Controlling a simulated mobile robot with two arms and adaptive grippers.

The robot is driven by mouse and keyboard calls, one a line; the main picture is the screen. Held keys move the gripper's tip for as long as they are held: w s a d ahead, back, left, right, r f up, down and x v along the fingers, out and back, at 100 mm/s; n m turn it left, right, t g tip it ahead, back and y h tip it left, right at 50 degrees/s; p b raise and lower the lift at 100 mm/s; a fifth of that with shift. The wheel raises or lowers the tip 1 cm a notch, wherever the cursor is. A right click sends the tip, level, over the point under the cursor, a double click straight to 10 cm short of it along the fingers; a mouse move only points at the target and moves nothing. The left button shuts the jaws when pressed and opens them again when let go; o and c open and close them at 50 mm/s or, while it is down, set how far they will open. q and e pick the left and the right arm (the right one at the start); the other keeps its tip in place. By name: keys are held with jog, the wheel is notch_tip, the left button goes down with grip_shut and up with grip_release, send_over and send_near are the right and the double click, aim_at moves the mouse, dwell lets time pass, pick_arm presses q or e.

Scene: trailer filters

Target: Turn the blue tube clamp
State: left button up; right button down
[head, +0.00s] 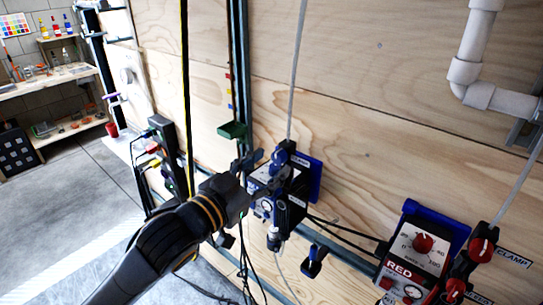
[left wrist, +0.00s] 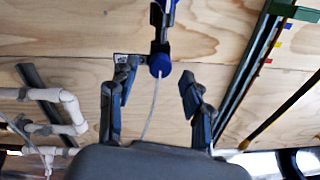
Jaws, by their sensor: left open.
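The blue tube clamp (head: 281,156) sits on the tube above the blue pump box on the plywood wall. In the left wrist view the clamp's round blue knob (left wrist: 160,65) lies between the two fingertips, with a gap on each side. My left gripper (head: 266,170) is open and reaches in from the left, close to the clamp and partly in front of the box. The same gripper (left wrist: 157,82) shows both fingers spread in the left wrist view. Whether a finger touches the clamp cannot be told. My right gripper is not in view.
The red pump box (head: 412,255) with its red clamp (head: 481,244) is mounted at the lower right. White pipe (head: 471,66) is at the upper right. A green bracket (head: 232,131) sits on the rail left of the clamp. Black cables hang below.

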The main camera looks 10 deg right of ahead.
pick_arm(q)
jog(key=shift+x, duration=0.9)
jog(key=shift+c, duration=0.2)
jog(key=shift+a, duration=0.1)
grip_shut()
